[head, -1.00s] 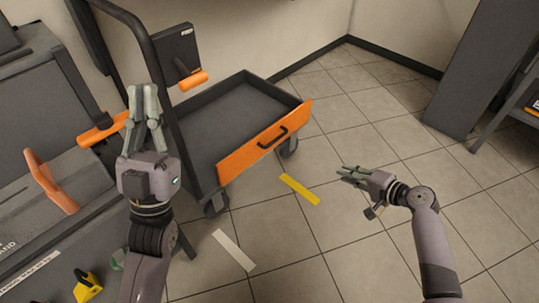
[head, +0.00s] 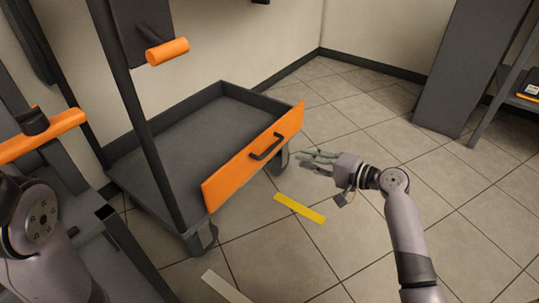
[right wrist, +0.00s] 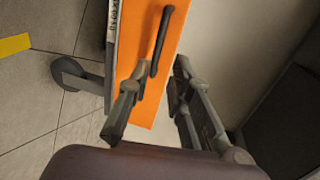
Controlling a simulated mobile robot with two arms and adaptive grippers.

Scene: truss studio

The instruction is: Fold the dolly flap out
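The dolly (head: 185,131) is a dark grey tray on casters. Its orange flap (head: 228,186) stands up along the front edge, with a black bar handle (head: 266,147) on its outer face. My right gripper (head: 302,161) is open and empty, just right of the flap and apart from it. In the right wrist view the orange flap (right wrist: 150,108) and handle (right wrist: 160,42) show beyond and between the spread fingers (right wrist: 156,78). Only a link of my left arm shows at the lower left in the head view; its gripper is out of the picture.
A tall dark post rises at the dolly's left, with an orange grip (head: 167,51) near it. Another orange bar (head: 42,136) is at far left. Yellow tape (head: 299,208) and a pale strip (head: 225,288) lie on the floor. Tiled floor right of the dolly is open.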

